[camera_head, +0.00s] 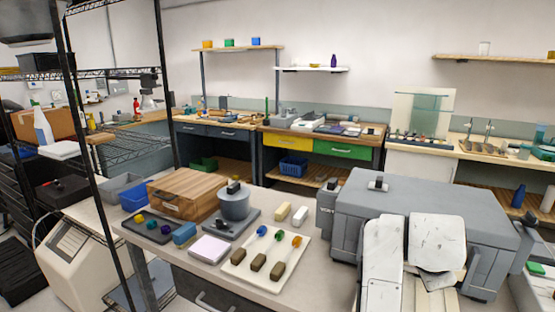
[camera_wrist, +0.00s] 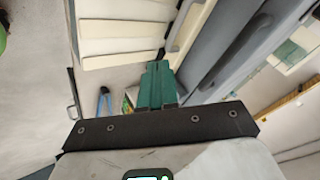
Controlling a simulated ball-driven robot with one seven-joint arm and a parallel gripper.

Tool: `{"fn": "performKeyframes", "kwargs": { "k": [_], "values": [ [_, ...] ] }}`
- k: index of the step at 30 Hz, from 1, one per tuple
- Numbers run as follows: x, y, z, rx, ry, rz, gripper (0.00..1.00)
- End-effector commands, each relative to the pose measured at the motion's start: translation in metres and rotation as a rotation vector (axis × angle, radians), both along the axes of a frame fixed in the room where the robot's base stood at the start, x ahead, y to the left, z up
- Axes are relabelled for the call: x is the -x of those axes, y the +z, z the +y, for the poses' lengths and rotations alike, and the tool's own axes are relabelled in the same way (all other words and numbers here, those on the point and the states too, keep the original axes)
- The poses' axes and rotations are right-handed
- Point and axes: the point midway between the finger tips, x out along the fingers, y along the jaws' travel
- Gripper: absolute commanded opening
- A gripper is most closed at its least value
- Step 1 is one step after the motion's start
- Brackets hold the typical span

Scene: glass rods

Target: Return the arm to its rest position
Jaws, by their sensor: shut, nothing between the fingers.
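My gripper (camera_wrist: 156,68) shows in the wrist view as two green fingers pressed together, shut with nothing between them. They point toward the top of the picture, near a grey cylinder-like edge and pale slatted panels. In the head view my arm's white links rise at the lower right, in front of a large grey case (camera_head: 350,205); the gripper cannot be made out there.
On the near bench, left of my arm, a white board (camera_head: 246,272) carries brown blocks and small blue, orange and green pieces. A wooden box (camera_head: 188,190), a grey pot (camera_head: 235,204) and a dark tray (camera_head: 150,230) stand behind it. Black shelving posts rise at the left.

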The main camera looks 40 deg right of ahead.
Motion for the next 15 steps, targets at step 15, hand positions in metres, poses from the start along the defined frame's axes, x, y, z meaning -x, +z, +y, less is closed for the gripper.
{"fn": "performKeyframes", "kwargs": {
  "k": [15],
  "values": [
    [-0.002,-0.188,0.161,-0.024,1.447,0.701,0.0]
  ]
}}
